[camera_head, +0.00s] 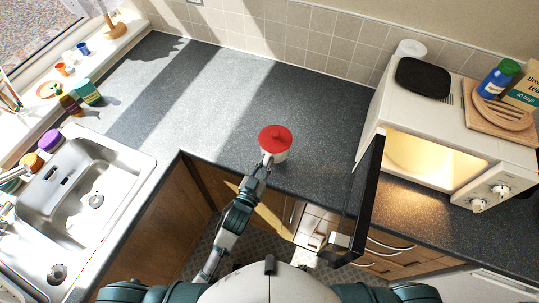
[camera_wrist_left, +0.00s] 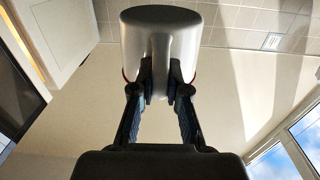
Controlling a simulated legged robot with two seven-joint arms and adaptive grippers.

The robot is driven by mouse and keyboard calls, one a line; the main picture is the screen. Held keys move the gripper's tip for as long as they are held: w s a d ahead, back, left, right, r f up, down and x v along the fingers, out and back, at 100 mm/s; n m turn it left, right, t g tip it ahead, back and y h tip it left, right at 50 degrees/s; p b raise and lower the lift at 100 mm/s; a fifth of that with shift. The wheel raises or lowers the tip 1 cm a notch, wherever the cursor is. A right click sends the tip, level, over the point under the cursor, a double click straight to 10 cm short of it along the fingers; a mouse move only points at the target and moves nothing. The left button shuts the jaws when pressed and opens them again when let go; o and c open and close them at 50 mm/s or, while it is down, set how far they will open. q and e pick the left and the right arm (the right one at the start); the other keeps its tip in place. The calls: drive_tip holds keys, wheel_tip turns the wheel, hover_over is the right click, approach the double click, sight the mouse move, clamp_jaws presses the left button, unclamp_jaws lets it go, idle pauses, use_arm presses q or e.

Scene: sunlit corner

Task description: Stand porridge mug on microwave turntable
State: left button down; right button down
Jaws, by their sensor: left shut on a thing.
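The mug is pale with a red lid (camera_head: 275,138) and is near the front edge of the worktop. Its smooth body (camera_wrist_left: 160,45) fills the top of the left wrist view. My left gripper (camera_head: 265,166) is shut on the mug from the near side; the fingers (camera_wrist_left: 160,85) also show in the left wrist view. I cannot tell whether the mug touches the worktop. The white microwave (camera_head: 480,128) stands at the right, its dark door (camera_head: 366,195) swung open and its inside lit. I cannot make out the turntable inside. My right gripper is not in view.
The sink (camera_head: 92,190) is at the left, with bottles (camera_head: 88,92) and small pots behind it. A black item (camera_head: 423,78), a wooden board (camera_head: 497,112) and a blue bottle (camera_head: 497,78) sit on the microwave. The middle worktop (camera_head: 250,85) is clear.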

use_arm(q)
drive_tip(key=d+r+v, duration=0.1)
drive_tip(key=v, duration=1.1)
drive_tip(key=w+a+f+n+t+y, duration=0.1)
drive_tip(key=w+a+n+y, duration=0.3)
drive_tip(key=w+a+y, duration=0.3)
drive_tip(key=w+a, duration=0.5)
drive_tip(key=a, duration=0.2)
drive_tip(key=shift+a+n+b, duration=0.3)
drive_tip(key=shift+a, duration=0.1)
drive_tip(key=shift+s, duration=0.1)
